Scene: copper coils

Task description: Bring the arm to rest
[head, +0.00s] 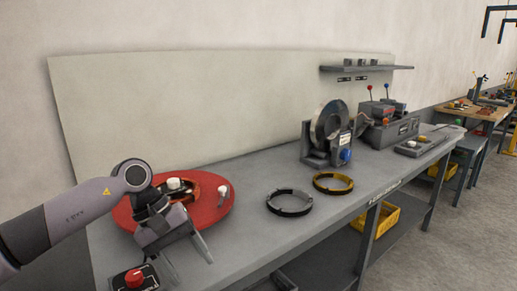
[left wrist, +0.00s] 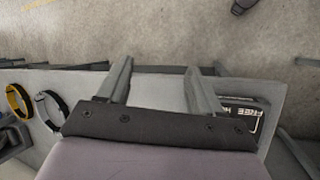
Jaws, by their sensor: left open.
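My left arm comes in from the left in the head view. Its gripper (head: 192,270) hangs over the near left part of the grey workbench (head: 270,232), in front of a red round disc (head: 212,212). The fingers are apart with nothing between them. In the left wrist view the open gripper (left wrist: 158,68) also shows empty, with bench top and floor behind the fingers. The arm partly hides the red disc. My right gripper is not in view.
A control box with a red knob (head: 134,278) sits at the bench's near left corner. A black ring (head: 290,211) and a yellow ring (head: 333,190) lie mid-bench. A machine with a grey disc (head: 329,125) stands behind. A yellow crate (head: 384,216) is below.

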